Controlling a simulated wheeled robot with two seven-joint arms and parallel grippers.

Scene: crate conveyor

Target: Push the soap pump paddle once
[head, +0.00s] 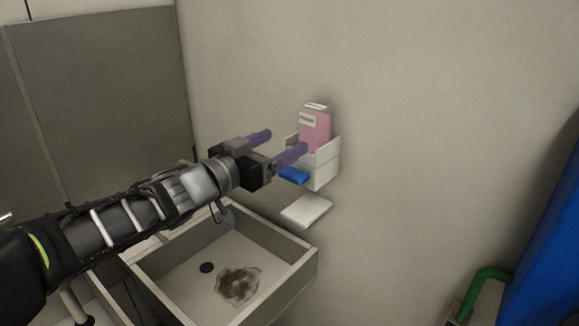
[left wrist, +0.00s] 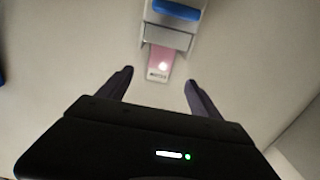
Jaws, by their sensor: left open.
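The soap pump is on the wall, with a pink bottle (head: 315,130) standing in a white holder (head: 325,172). Its blue paddle (head: 293,175) sticks out low at the front of the holder. My left gripper (head: 286,142) is open and empty, in front of the dispenser. In the head view one finger overlaps the bottle and holder, just above the paddle; I cannot tell if it touches. In the left wrist view, the paddle (left wrist: 177,9) is at the top edge, and the pink bottle (left wrist: 160,59) lies beyond the open fingertips (left wrist: 159,79). My right gripper is not in view.
A small white tray (head: 306,210) juts from the wall below the dispenser. A sink (head: 309,270) with a brown stain and a dark drain lies below my left arm. A grey panel (head: 105,90) stands at the left. A blue object (head: 553,245) and green pipe (head: 487,275) are at the right.

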